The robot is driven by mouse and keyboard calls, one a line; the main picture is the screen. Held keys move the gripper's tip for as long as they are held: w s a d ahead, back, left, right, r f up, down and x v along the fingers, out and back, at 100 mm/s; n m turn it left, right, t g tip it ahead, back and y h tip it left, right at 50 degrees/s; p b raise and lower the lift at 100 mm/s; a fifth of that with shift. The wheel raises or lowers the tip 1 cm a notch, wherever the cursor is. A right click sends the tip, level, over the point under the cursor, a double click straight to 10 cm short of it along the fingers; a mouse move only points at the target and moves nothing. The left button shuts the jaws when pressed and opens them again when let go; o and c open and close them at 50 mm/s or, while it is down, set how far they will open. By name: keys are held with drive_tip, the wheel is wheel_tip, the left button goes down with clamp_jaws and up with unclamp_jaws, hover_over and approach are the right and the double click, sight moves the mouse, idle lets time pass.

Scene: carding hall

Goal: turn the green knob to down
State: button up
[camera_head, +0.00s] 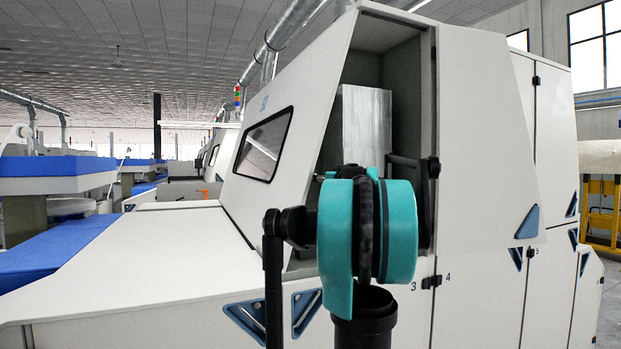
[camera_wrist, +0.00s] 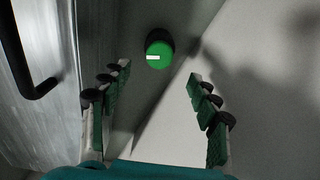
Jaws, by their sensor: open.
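The green knob (camera_wrist: 158,56) shows in the wrist view, upper middle, with a black collar behind it on a grey panel. A short white mark on its face lies nearly level and points to the left. My gripper (camera_wrist: 151,84) is open, its two green-padded fingers spread to the left and right below the knob, with nothing between them. The knob looks beyond the fingertips and apart from them. In the head view my teal and black arm covers the area in front of the machine's open bay, and I cannot see the knob there.
A white machine cabinet (camera_head: 483,120) stands ahead with an open bay holding a metal box (camera_head: 365,125). In the wrist view a black bar handle (camera_wrist: 40,88) is at the left beside a metal surface. A pale panel (camera_wrist: 265,95) lies at the right.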

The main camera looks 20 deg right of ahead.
drive_tip(key=w, duration=1.1)
drive_tip(key=shift+a, duration=0.15)
drive_tip(key=shift+s, duration=0.1)
drive_tip(key=c, duration=1.2)
